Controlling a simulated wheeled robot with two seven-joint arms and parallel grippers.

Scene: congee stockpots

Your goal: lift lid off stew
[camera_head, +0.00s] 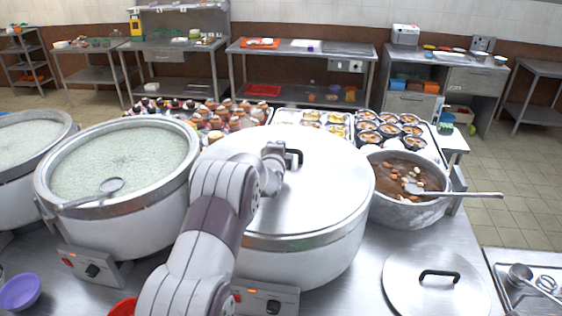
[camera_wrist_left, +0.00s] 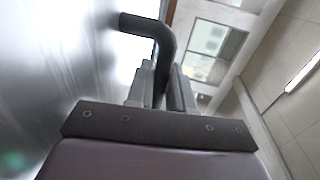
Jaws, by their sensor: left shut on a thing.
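A large steel lid (camera_head: 325,195) covers the middle stockpot (camera_head: 305,263); its contents are hidden. It looks level and close to the pot's rim; I cannot tell whether there is a gap. My left gripper (camera_head: 279,156) reaches over the pot and is shut on the lid's black handle (camera_head: 296,156). In the left wrist view the fingers of my left gripper (camera_wrist_left: 160,88) close around one leg of the black handle (camera_wrist_left: 150,27), with the shiny lid (camera_wrist_left: 55,70) at the left. My right gripper is not in view.
An open pot of brown stew (camera_head: 405,177) with a ladle (camera_head: 465,194) stands right of the middle pot. Another lid (camera_head: 405,285) lies on the counter at front right. An open congee pot (camera_head: 120,220) stands close at left. Trays of bowls (camera_head: 400,130) stand behind.

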